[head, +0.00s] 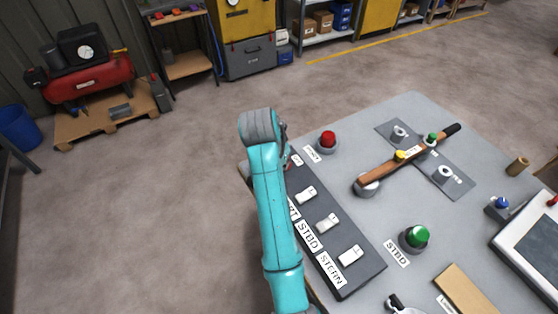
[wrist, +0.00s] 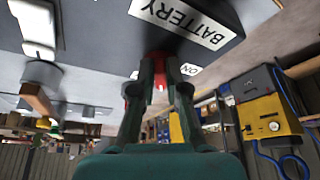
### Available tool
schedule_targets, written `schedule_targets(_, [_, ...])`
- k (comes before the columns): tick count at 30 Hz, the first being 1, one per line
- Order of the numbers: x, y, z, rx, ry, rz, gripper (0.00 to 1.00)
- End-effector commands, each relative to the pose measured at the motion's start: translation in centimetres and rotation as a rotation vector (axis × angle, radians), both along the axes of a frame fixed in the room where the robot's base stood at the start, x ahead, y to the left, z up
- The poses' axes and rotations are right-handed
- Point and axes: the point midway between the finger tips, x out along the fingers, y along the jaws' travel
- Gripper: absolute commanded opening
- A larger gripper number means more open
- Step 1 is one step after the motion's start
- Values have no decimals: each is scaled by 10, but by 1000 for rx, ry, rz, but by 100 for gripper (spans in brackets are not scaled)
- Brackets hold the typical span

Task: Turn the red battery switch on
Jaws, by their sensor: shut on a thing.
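The red battery switch (wrist: 159,62) shows in the wrist view between my fingers, below a white BATTERY label (wrist: 185,20) on a dark box. A small ON label (wrist: 190,69) sits just right of it. My gripper (wrist: 158,78) is shut on the red switch; the fingers cover most of it, so its exact angle is hard to tell. In the head view my arm hides the gripper and nearly all of the switch, at the far end of the dark switch panel (head: 335,277).
The panel carries several white rockers (head: 328,222). Open floor lies left of the table.

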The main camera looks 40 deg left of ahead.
Motion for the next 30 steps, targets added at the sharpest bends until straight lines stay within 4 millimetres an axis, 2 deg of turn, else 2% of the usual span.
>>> schedule_targets(21, [7, -14, 0, 1, 2, 676, 0])
schedule_targets(30, [11, -17, 0, 0, 2, 902, 0])
